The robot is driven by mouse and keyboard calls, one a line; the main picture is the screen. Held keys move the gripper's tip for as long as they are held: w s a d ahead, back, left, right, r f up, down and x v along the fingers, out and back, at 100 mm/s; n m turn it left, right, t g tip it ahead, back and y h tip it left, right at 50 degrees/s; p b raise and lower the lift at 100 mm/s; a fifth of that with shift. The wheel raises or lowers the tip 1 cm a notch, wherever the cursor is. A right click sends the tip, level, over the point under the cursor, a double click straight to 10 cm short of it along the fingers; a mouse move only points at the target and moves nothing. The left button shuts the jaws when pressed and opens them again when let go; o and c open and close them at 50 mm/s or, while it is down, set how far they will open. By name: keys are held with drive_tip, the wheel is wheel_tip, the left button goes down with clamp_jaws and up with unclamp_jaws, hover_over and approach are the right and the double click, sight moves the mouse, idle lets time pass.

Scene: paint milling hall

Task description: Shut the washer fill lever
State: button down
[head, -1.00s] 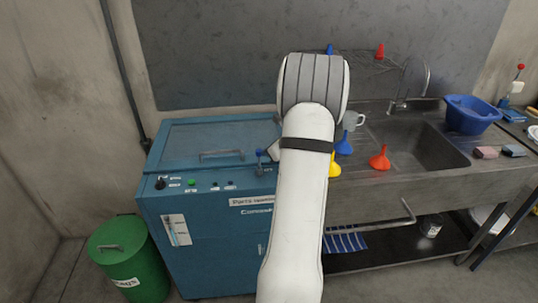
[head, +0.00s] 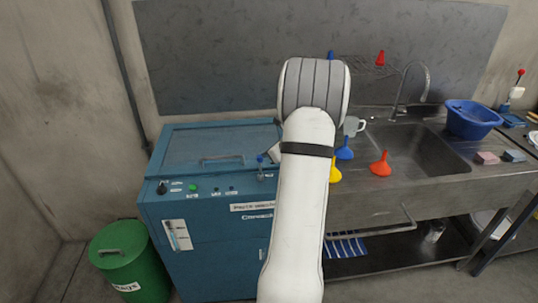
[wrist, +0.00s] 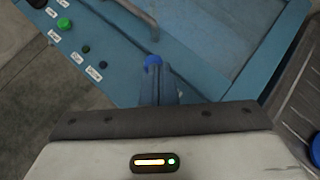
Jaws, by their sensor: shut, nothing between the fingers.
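The parts washer (head: 205,225) is a blue cabinet with a lid, left of centre in the head view. Its fill lever (head: 262,159), with a blue knob, stands on the top front edge, right of the buttons. In the wrist view the lever's blue knob (wrist: 153,61) shows just beyond the fingertips of my gripper (wrist: 162,78). My gripper is shut and empty, close to the lever; I cannot tell whether they touch. The lever's lower part is hidden behind the fingers in the wrist view. In the head view my arm hides most of the gripper.
The lid handle (head: 221,160) is left of the lever, and a green button (head: 194,188) is on the panel. A sink counter (head: 400,198) with red, blue and yellow funnels adjoins on the right. A green bin (head: 130,262) stands at front left.

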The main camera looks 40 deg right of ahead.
drive_tip(key=d+b+v, duration=0.1)
drive_tip(key=d+v, duration=0.1)
drive_tip(key=v, duration=1.1)
drive_tip(key=shift+w+r+b, duration=0.3)
drive_tip(key=shift+r, duration=0.15)
drive_tip(key=shift+a, duration=0.1)
idle(1.2)
